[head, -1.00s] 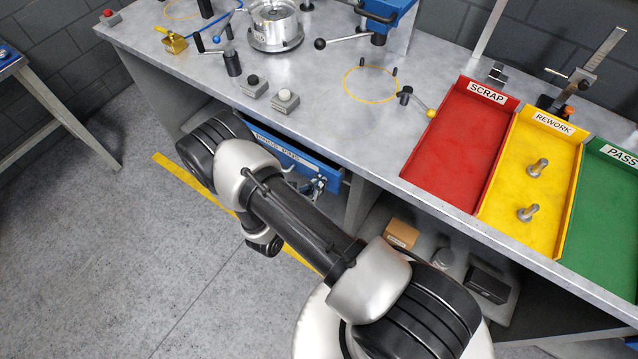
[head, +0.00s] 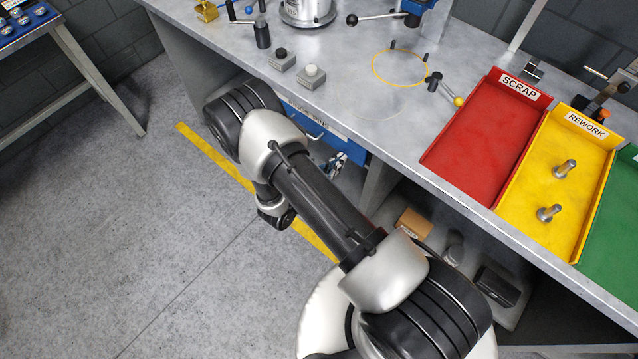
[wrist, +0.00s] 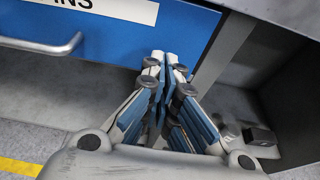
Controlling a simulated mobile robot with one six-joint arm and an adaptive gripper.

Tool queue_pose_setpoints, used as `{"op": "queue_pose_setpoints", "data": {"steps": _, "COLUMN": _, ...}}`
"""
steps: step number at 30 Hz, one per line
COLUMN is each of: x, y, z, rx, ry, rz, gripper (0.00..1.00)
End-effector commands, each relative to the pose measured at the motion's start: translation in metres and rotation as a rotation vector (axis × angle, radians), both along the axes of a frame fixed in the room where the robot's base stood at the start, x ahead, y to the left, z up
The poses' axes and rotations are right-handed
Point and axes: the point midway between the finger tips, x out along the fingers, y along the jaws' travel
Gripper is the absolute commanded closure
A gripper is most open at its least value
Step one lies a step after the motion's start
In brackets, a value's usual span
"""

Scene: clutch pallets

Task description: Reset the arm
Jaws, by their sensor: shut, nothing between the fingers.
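My gripper (wrist: 165,56) points away from the wrist camera, its two blue-padded fingers closed together with nothing between them. In the head view the gripper (head: 336,163) is small and partly hidden behind my arm, below the bench edge. It is beside the blue drawer (wrist: 105,40) under the bench; whether it touches the drawer front cannot be told. The drawer's metal handle (wrist: 48,46) is to the left of the fingers in the wrist view. My arm is folded low in front of the bench.
The bench top (head: 385,130) is above the gripper, with a red scrap tray (head: 480,135) and a yellow rework tray (head: 535,205) holding two metal pins. A cardboard box (head: 413,224) is on the shelf below. The floor (head: 150,240) at left is open.

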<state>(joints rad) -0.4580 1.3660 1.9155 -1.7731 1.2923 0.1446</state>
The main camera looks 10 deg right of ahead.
Motion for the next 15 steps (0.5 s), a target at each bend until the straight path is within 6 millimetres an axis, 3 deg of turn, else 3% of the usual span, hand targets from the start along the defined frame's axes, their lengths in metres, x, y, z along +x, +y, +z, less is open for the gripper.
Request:
{"op": "queue_pose_setpoints", "data": {"steps": 1, "x": -0.008, "y": 0.014, "z": 0.008, "rx": -0.001, "ry": 0.003, "rz": 0.009, "gripper": 1.00}}
{"op": "queue_pose_setpoints", "data": {"steps": 7, "x": -0.033, "y": 0.048, "z": 0.021, "rx": -0.001, "ry": 0.001, "rz": 0.008, "gripper": 1.00}}
{"op": "queue_pose_setpoints", "data": {"steps": 15, "x": -0.052, "y": 0.071, "z": 0.029, "rx": -0.001, "ry": 0.002, "rz": 0.003, "gripper": 1.00}}
